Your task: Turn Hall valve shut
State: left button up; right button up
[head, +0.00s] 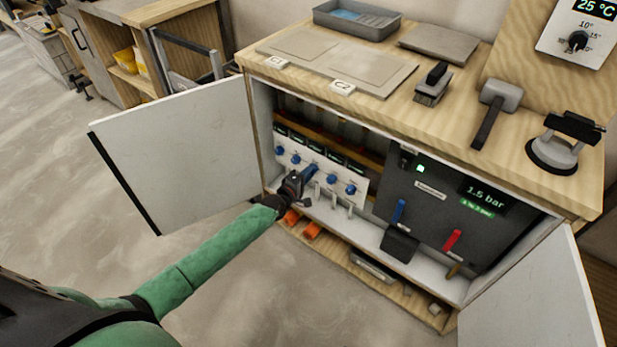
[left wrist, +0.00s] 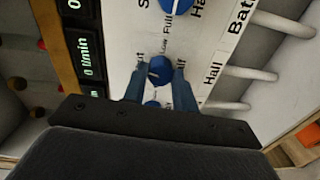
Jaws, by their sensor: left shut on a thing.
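The Hall valve is a round blue knob (left wrist: 160,70) on a white panel, with the printed word "Hall" beside it in the left wrist view. My left gripper (head: 311,172) reaches into the open cabinet to the middle of the row of blue knobs. Its two blue fingers stand on either side of the Hall knob and are shut on it. Marks such as "Full", "Half" and "Low" are printed near the knobs; the Hall knob's exact setting is too small to tell. In the head view the gripper hides this knob. My right gripper is not in view.
Neighbouring blue knobs (head: 331,180) stand close by, with white pipes (head: 334,201) below. A dark unit (head: 432,187) reading 1.5 bar, with blue (head: 398,211) and red (head: 452,241) levers, is to the right. Open doors flank the cabinet: left (head: 180,145), right (head: 535,300).

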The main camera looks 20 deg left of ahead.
pick_arm(q)
jog(key=shift+f+n+b, duration=0.15)
jog(key=shift+n+b, duration=0.6)
jog(key=shift+n, duration=0.55)
jog(key=o, duration=1)
jog(key=shift+s, duration=0.1)
jog(key=v, duration=0.7)
jog(key=shift+s+a, duration=0.2)
jog(key=shift+s, duration=0.05)
